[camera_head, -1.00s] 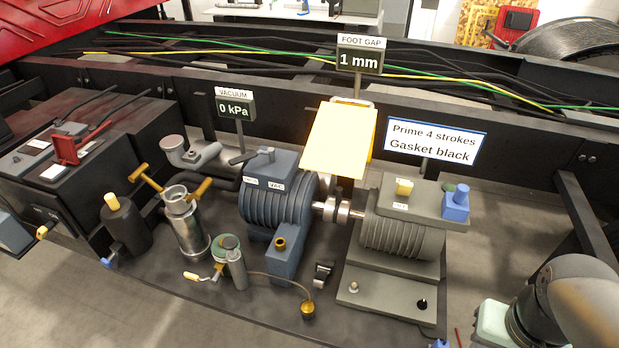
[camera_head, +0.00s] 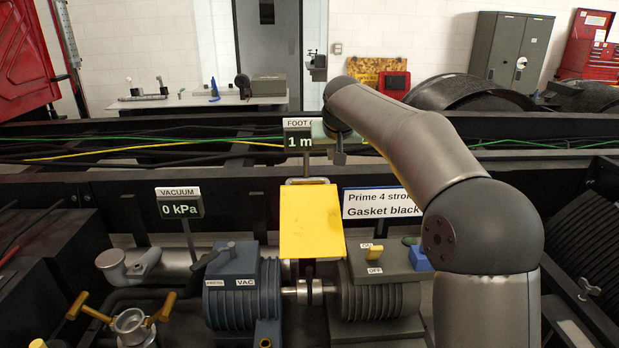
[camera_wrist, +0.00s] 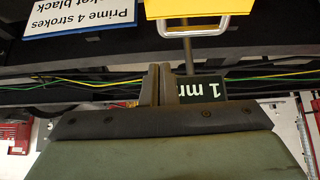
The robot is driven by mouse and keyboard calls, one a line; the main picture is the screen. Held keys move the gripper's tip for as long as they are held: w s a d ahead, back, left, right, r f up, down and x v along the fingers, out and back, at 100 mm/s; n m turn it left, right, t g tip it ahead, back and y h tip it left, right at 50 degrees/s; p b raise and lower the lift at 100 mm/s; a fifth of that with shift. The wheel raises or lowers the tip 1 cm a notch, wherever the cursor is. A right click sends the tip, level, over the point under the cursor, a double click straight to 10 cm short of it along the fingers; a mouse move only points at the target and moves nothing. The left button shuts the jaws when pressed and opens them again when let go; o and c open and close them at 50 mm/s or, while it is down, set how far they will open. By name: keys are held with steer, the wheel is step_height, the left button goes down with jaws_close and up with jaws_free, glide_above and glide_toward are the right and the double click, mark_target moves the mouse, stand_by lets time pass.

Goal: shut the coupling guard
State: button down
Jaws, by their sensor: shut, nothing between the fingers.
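The coupling guard (camera_head: 311,222) is a yellow panel that stands raised, tilted up above the shaft coupling (camera_head: 303,292), which is exposed between the blue pump (camera_head: 242,295) and the grey motor (camera_head: 376,300). A metal bar handle shows at the guard's top edge. My gripper (camera_head: 340,158) is above and behind that edge, in front of the gap sign. In the wrist view the guard (camera_wrist: 195,8) and its looped handle (camera_wrist: 208,27) are at the top. My gripper's fingers (camera_wrist: 160,84) are together and empty, apart from the handle.
The foot gap sign (camera_head: 299,142) stands on a post behind the guard, close to my gripper. The gasket sign (camera_head: 383,204) is right of the guard and the vacuum sign (camera_head: 180,207) to its left. Cables (camera_head: 130,150) run along the dark frame behind.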

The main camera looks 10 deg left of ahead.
steer(key=p+x, duration=0.1)
steer(key=x, duration=0.5)
steer(key=w+p+x, duration=0.1)
steer(key=x, duration=0.2)
steer(key=shift+w+a+r+p, duration=0.15)
steer(key=shift+a+p, duration=0.15)
steer(key=shift+p, duration=0.05)
steer(key=shift+f, duration=0.35)
steer(key=shift+s+d+f, duration=0.15)
steer(key=shift+s, duration=0.9)
steer(key=shift+s+d+f, duration=0.1)
steer(key=shift+s+f, duration=0.25)
steer(key=shift+s, duration=0.35)
steer(key=shift+f, duration=0.1)
steer(key=shift+d+f, duration=0.1)
